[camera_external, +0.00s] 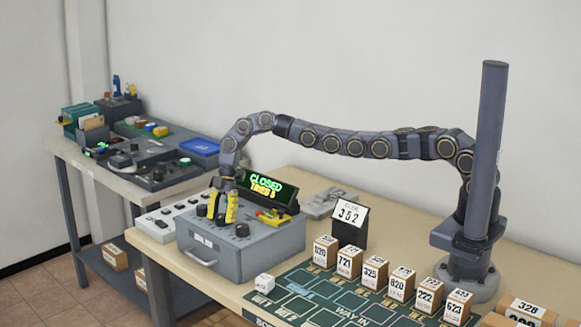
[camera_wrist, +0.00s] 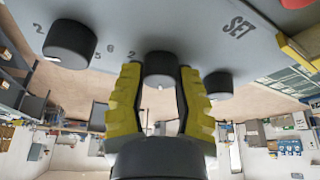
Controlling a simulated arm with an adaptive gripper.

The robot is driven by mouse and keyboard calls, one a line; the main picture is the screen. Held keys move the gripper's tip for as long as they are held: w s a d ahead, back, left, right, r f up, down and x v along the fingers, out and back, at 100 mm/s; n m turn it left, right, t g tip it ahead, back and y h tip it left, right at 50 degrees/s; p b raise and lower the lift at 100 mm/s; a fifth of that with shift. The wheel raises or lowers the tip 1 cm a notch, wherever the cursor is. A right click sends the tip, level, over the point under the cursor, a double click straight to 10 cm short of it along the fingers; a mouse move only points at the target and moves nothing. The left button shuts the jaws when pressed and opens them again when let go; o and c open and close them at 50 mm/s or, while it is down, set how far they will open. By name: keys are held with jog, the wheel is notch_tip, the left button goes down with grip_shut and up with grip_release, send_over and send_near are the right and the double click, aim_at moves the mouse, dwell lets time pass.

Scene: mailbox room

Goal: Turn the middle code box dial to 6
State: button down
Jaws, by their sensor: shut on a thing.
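The grey code box (camera_external: 245,250) stands on the light table with dark round dials on its top. My gripper (camera_external: 221,219) points down at the box, its yellow fingers one on each side of the middle dial. In the wrist view the middle dial (camera_wrist: 159,66) sits between the fingers of my gripper (camera_wrist: 160,76), which is shut on it. A small white mark shows on its near edge; its setting cannot be read surely. The left dial (camera_wrist: 70,44) and right dial (camera_wrist: 218,84) stand free. Small digits and the word SET are printed on the box top.
A display (camera_external: 268,190) behind the box reads CLOSED, with a tries line below. A code card (camera_external: 350,222) shows three digits, the middle one unclear. A white button panel (camera_external: 165,222) lies left of the box.

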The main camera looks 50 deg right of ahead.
jog(key=shift+d+f, duration=0.1)
dwell(0.4)
jog(key=c, duration=0.6)
grip_release()
jog(key=shift+v, duration=3.75)
